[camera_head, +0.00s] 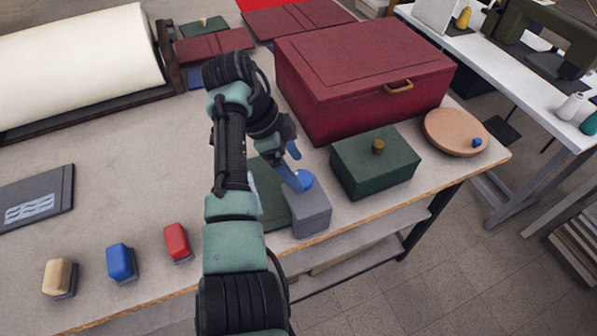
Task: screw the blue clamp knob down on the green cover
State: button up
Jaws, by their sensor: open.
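A blue knob (304,180) sits at the top of a grey block (310,212) near the table's front edge. My gripper (293,165) is open, reaching down with its blue fingers at the knob; whether they touch it I cannot tell. A flat dark green piece (272,207), which looks like the green cover, lies left of the grey block, partly hidden by my arm. A dark green box (352,176) with a brass-coloured knob on top stands to the right. A smaller blue knob (477,142) sits on a round tan disc (449,131).
A large dark red box (355,75) stands behind my gripper. Red, blue and tan handled blocks (177,241) stand along the front edge at left. A big white roll (75,65) lies at the back left. The table's left middle is mostly clear.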

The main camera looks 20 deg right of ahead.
jog(key=v, duration=1)
jog(key=shift+p, duration=0.4)
jog(key=w+d+r+n+t+h, duration=0.1)
jog(key=w+r+n+t, duration=0.3)
jog(key=r+t, duration=0.4)
jog(key=w+d+r+n+t+h, duration=0.15)
jog(key=w+r+n+t, duration=0.3)
jog(key=r, duration=0.55)
jog(key=s+a+r+n+t+y, duration=0.1)
jog(key=s+a+r+n+t, duration=0.3)
jog(key=r, duration=0.4)
jog(key=s+a+r+n+t+y, duration=0.1)
jog(key=s+a+r+n+t, duration=0.1)
jog(key=s+r+t, duration=0.4)
jog(key=s+a+r+n+t+y, duration=0.4)
jog(key=s+a+r+n+t, duration=0.2)
jog(key=s+r, duration=0.5)
jog(key=shift+s+a+r+n+y, duration=0.2)
jog(key=shift+s+a+n+y, duration=0.15)
jog(key=shift+s+a+n, duration=0.4)
